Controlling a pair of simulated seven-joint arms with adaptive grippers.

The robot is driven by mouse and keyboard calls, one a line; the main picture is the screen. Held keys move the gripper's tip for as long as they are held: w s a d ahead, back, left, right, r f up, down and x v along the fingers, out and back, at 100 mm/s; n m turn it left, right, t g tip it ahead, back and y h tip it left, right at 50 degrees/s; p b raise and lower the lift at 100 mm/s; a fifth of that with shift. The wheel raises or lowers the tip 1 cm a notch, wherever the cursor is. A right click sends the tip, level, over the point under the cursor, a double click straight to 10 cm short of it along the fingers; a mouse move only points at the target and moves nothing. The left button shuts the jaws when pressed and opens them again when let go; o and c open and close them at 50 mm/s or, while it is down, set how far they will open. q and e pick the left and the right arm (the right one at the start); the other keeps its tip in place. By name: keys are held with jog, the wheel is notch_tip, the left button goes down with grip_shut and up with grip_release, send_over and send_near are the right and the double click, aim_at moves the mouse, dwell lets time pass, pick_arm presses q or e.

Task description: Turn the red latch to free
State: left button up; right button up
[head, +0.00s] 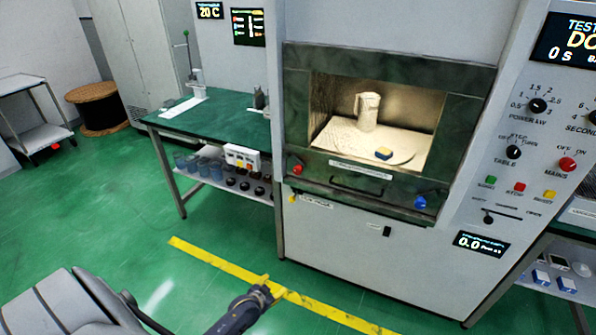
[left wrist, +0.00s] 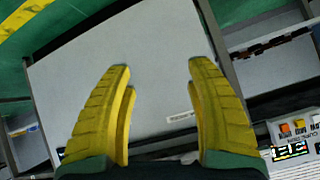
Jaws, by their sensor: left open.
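The red latch (head: 297,169) sits at the lower left corner of the dark green front frame (head: 464,82) of the microwave cabinet. A blue latch (head: 421,201) sits at the lower right corner. My left gripper (head: 270,290) is low in front of the cabinet, above the green floor, well below and apart from the red latch. In the left wrist view its two yellow fingers (left wrist: 160,88) are spread with nothing between them, in front of a pale cabinet panel (left wrist: 150,45). I cannot make out the red latch in that view. My right gripper is not in view.
A dark handle (head: 357,188) lies between the latches. A beige jug (head: 368,111) and a small blue-and-yellow block (head: 383,153) are in the lit chamber. A green-topped bench (head: 222,112) stands to the left. Control knobs (head: 538,105) are on the right.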

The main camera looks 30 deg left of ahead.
pick_arm(q)
jog(key=w+a+r+t, duration=0.2)
jog(key=w+r, duration=0.4)
jog(key=r, duration=0.5)
jog(key=w+a+r+t, duration=0.3)
jog(key=w+r, duration=0.3)
jog(key=r, duration=0.4)
jog(key=m+t, duration=0.2)
jog(key=t, duration=0.1)
send_near(297, 172)
jog(key=shift+y, duration=0.3)
jog(key=w, duration=0.7)
jog(key=w+a, duration=0.1)
jog(key=w, duration=0.3)
jog(key=shift+w+a+r, duration=0.1)
jog(key=shift+w, duration=0.1)
grip_shut()
